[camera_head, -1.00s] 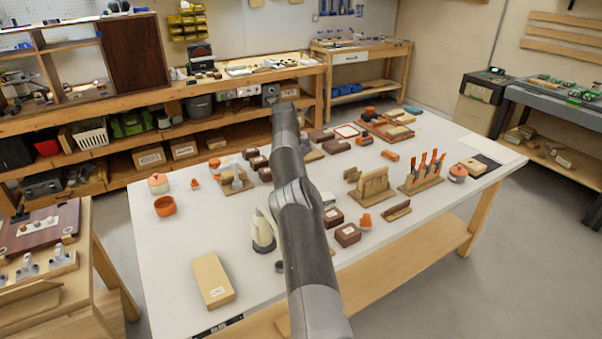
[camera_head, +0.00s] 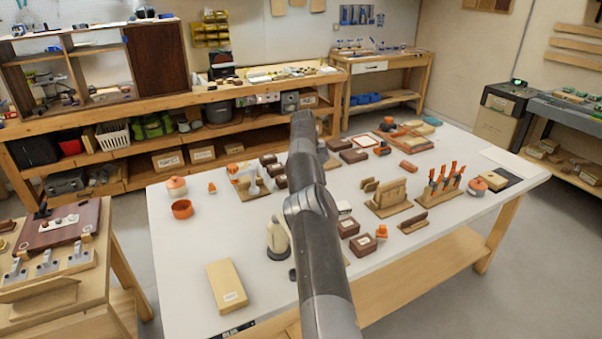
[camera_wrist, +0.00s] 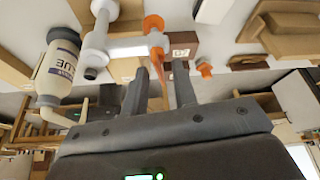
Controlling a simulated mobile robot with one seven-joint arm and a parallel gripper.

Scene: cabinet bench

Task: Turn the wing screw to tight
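The wing screw, an orange winged piece (camera_wrist: 154,26), shows at the top of the wrist view on a white fixture (camera_wrist: 112,46) with a round post and a crossbar. One long orange wing tapers into the space between my fingers. My gripper (camera_wrist: 161,68) is open, with a finger on either side of that wing. My gripper is hidden there behind my arm.
A cream bottle (camera_wrist: 58,68) stands close beside the fixture in the wrist view. On the white table (camera_head: 180,250) are brown boxes, an orange bowl (camera_head: 182,209), a tan block (camera_head: 227,286) and a rack of orange-handled tools (camera_head: 440,185). The table's left front is mostly clear.

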